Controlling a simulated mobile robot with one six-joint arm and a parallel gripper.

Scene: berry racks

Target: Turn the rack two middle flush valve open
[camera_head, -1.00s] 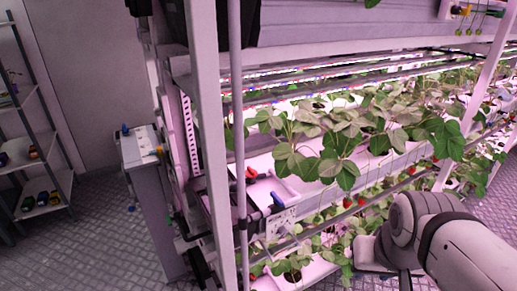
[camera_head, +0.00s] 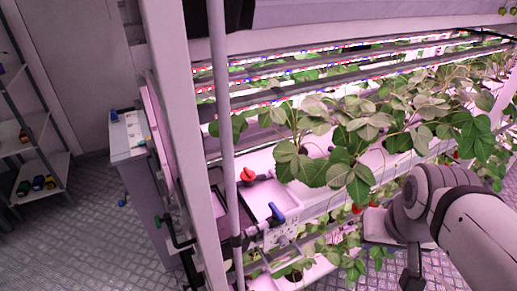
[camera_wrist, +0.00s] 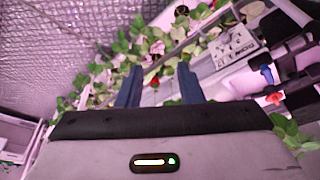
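A valve with a red handle (camera_head: 248,174) sits on the pipework at the near end of the planted rack, in the middle of the head view. A valve with a blue handle (camera_head: 277,213) sits just below and right of it. Both also show at the right of the wrist view, the blue handle (camera_wrist: 267,75) above the red handle (camera_wrist: 274,97). I cannot tell which is the middle flush valve. My gripper (camera_wrist: 160,68) is open and empty, its two dark fingers apart, left of both valves in the wrist view. The fingers are not visible in the head view.
A pale rack post (camera_head: 188,110) and a thin upright pipe (camera_head: 222,120) stand left of the valves. Strawberry plants (camera_head: 345,150) hang over the troughs to the right. A grey cabinet (camera_head: 128,140) and a shelf (camera_head: 40,165) stand left, with open floor (camera_head: 90,230) between.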

